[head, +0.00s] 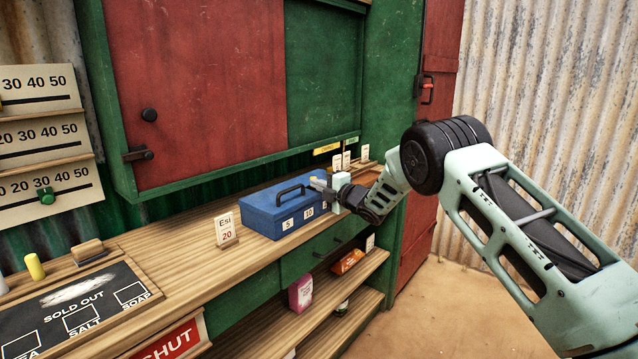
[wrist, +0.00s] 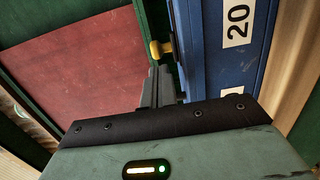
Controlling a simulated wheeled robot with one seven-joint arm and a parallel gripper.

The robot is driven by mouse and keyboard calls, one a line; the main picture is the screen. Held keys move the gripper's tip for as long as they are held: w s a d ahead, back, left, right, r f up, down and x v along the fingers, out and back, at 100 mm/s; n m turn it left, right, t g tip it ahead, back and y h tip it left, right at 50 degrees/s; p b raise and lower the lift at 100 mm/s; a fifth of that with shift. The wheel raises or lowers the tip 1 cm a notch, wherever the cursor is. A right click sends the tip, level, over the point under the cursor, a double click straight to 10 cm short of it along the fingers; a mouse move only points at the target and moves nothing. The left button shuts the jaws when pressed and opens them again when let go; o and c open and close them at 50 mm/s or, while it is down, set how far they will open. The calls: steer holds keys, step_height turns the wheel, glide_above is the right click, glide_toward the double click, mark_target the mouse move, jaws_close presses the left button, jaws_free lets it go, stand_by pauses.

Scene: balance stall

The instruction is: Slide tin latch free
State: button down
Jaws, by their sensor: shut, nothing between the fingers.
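The blue tin (head: 285,205) stands shut on the wooden counter, with a dark carrying handle on its lid and white number labels on its front. In the wrist view its blue face (wrist: 207,60) fills the right side, with a "20" label. A small yellow latch (wrist: 160,49) sticks out from the tin's edge. My gripper (wrist: 160,75) is shut and empty, its fingertips just below the latch in the wrist view; I cannot tell whether they touch it. In the head view my gripper (head: 326,188) is at the tin's right end and hides part of it.
A price card reading "Esi 20" (head: 226,230) stands left of the tin. Several small cards stand behind my gripper. The green and red cabinet (head: 195,90) hangs above the counter (head: 170,255). A chalkboard (head: 75,312) lies at the front left.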

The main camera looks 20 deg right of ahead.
steer(key=shift+w+d, duration=0.1)
steer(key=shift+w, duration=0.2)
steer(key=shift+w+d+f+b, duration=0.25)
steer(key=shift+w+d+b, duration=0.55)
steer(key=shift+d, duration=0.25)
steer(key=shift+w+d+r, duration=0.2)
steer(key=shift+d, duration=0.15)
